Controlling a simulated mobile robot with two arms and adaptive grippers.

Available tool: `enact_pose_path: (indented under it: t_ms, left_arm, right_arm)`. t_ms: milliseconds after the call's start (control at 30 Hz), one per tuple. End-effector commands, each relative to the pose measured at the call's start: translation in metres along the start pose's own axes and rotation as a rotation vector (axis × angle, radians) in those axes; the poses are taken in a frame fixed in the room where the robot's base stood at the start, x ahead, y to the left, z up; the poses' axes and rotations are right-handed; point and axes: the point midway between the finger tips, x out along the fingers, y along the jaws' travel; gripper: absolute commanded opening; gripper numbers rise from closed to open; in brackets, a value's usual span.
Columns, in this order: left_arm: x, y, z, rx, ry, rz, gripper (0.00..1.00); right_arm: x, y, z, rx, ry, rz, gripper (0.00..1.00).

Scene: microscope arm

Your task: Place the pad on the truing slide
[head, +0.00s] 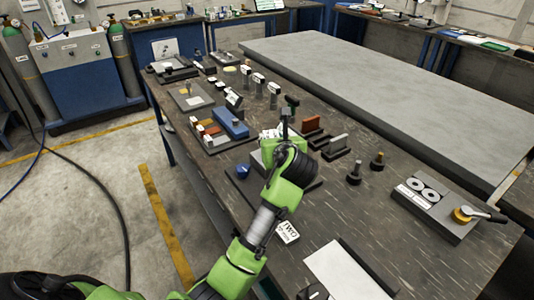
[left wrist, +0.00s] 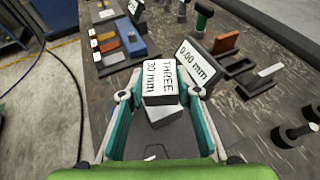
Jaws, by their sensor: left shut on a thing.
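My left gripper (left wrist: 158,95) is shut on a white-topped block (left wrist: 161,78) marked THREE 30 mm, one teal-lined finger on each side. In the head view my left gripper (head: 282,135) is above the middle of the bench, and its wrist hides most of the block. A pale piece (left wrist: 164,114) shows just below the block, over a dark plate. I cannot tell for certain which things are the pad and the truing slide. A blue block (head: 232,123) sits in a tray with coloured strips, left of my gripper. My right gripper is not in view.
A 0.00 mm display (left wrist: 197,67) stands close to the right of the held block. A block marked TWO (head: 287,231) lies near the front edge. Dark posts (head: 377,161), slotted holders and a plate with two rings (head: 422,190) stand to the right. A white sheet (head: 343,271) lies nearest.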

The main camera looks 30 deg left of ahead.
Motion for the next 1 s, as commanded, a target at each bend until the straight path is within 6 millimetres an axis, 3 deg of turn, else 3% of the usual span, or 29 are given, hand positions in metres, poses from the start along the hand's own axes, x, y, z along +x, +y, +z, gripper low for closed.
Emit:
enact_pose_path:
  t_ms: [100, 467, 667, 1000]
  left_arm:
    - [0.021, 0.004, -0.012, 0.000, -0.002, 0.000, 0.00]
    - [0.051, 0.011, -0.030, 0.000, -0.001, -0.001, 0.00]
    - [0.059, 0.010, -0.053, 0.000, -0.002, -0.001, 0.00]
    - [0.060, 0.010, -0.055, 0.000, -0.004, -0.002, 0.00]
  right_arm:
    - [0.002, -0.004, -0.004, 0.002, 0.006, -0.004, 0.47]
    - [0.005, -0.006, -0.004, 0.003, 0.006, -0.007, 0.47]
    - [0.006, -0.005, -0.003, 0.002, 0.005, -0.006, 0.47]
    - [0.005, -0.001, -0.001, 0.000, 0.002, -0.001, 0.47]
